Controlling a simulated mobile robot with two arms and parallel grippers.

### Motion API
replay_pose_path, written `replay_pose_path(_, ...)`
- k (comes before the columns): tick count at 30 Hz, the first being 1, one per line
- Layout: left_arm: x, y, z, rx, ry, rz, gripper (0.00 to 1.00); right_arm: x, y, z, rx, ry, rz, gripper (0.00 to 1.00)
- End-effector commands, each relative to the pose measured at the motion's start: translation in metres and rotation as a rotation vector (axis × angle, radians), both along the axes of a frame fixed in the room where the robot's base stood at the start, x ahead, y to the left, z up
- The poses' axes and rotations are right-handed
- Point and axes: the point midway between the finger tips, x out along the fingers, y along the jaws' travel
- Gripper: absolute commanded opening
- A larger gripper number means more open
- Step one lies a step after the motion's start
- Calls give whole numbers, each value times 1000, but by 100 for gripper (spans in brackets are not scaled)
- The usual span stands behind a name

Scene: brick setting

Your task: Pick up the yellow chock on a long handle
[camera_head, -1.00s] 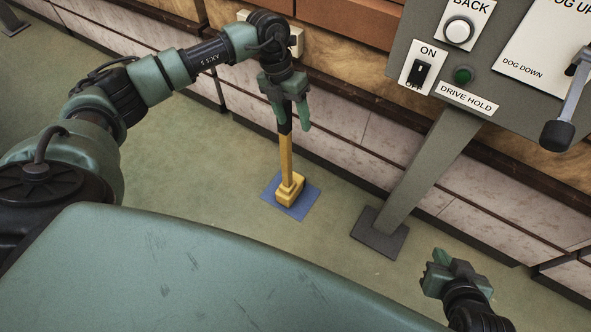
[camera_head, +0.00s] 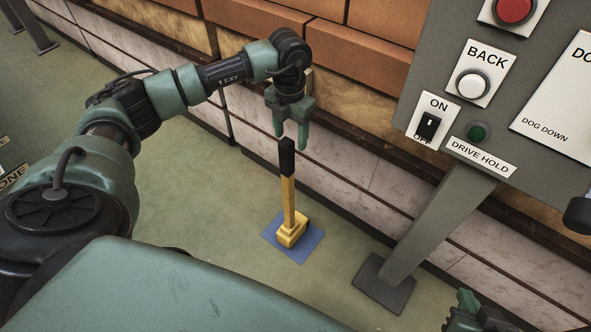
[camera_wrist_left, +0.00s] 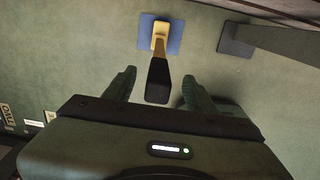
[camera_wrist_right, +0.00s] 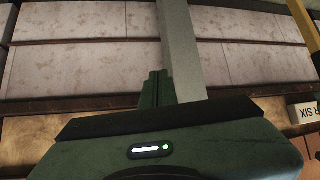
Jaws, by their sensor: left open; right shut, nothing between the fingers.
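The yellow chock (camera_head: 292,231) stands on a blue mat (camera_head: 312,247) on the floor, its yellow handle (camera_head: 288,195) rising upright to a black grip (camera_head: 287,157). I see no finger touching the grip. My right gripper (camera_wrist_right: 157,82) is shut and empty, and only partly shows at the lower right of the head view (camera_head: 467,302).
A grey control panel (camera_head: 455,70) with buttons and labels stands on a post (camera_head: 437,225) with a dark foot plate (camera_head: 384,284), right of the chock. A brick and stone wall (camera_head: 340,160) runs behind. Green floor (camera_head: 190,200) is open to the left.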

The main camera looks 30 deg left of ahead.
Motion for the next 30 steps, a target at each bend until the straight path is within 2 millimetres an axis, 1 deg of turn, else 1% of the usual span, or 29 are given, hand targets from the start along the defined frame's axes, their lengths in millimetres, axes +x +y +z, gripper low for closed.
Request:
replay_pose_path(4, -1, 0, -17, -1, 3, 0, 56, 13, 5, 9, 18, -77, 6, 0)
replay_pose_path(13, -1, 0, -35, 0, 2, -1, 56, 31, 13, 29, 48, -206, 15, 0)
replay_pose_path(18, -1, 0, -55, 0, 4, 0, 56, 49, 22, 56, 85, -368, 26, 0)
replay_pose_path(21, -1, 0, -66, -1, 2, -1, 56, 56, 26, 73, 107, -455, 31, 0)
replay_pose_path(25, 0, 0, -75, 0, 2, 0, 56, 61, 29, 88, 125, -530, 36, 0)
replay_pose_path(30, 0, 0, -78, 0, 1, 0, 56, 62, 30, 94, 132, -558, 38, 0)
